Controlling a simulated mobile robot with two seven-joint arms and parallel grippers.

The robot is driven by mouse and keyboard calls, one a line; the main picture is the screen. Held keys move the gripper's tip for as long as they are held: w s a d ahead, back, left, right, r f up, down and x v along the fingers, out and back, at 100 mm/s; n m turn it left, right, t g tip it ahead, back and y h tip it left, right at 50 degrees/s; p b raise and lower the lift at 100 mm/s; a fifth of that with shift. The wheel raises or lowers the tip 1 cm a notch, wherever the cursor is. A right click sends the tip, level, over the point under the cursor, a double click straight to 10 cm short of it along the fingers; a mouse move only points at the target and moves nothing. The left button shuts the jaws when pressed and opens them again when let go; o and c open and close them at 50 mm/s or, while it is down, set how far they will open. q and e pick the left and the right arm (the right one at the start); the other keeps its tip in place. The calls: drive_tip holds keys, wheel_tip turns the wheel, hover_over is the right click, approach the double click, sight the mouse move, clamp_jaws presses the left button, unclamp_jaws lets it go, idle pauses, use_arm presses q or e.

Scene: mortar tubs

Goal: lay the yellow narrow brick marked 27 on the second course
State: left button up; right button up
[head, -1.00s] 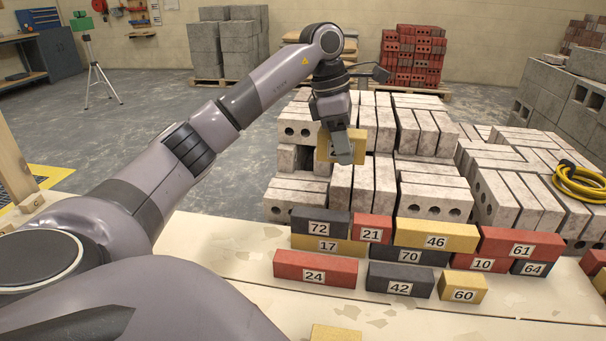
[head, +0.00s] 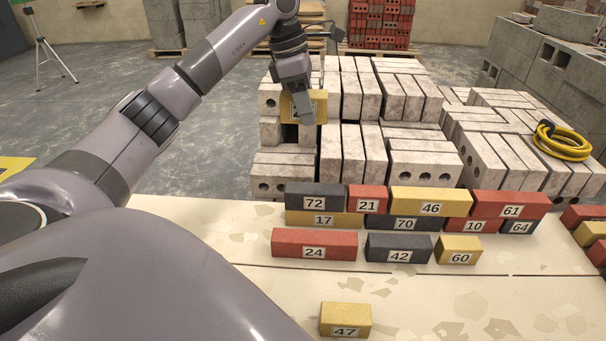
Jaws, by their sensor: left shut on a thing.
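My left gripper (head: 303,108) is shut on a yellow brick (head: 319,104), held up in front of the pale block stacks, above and behind the numbered bricks. No number shows on it. On the pale board, a lower row holds yellow 17 (head: 324,219), dark 70 (head: 403,223), red 10 (head: 473,227) and dark 64 (head: 519,228). On top lie dark 72 (head: 314,197), red 21 (head: 367,199), yellow 46 (head: 431,202) and red 61 (head: 510,205). My right gripper is out of view.
In front of the stacked rows lie red 24 (head: 314,244), dark 42 (head: 398,248) and yellow 60 (head: 458,250). Yellow 47 (head: 345,319) lies nearer. More bricks (head: 590,233) stand at the right edge. The board (head: 470,295) is otherwise bare in front.

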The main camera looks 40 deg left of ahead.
sight(310, 188)
use_arm(q)
wheel_tip(310, 188, down, 18)
drive_tip(key=shift+r+b, duration=0.1)
drive_tip(key=shift+b, duration=0.85)
drive_tip(key=o, duration=1.4)
drive_tip(key=shift+f, duration=0.2)
drive_tip(key=shift+c, duration=0.2)
drive_tip(key=shift+r, duration=0.2)
drive_tip(key=p+v, duration=0.1)
drive_tip(key=v, duration=1.1)
drive_tip(key=shift+s+f, duration=0.15)
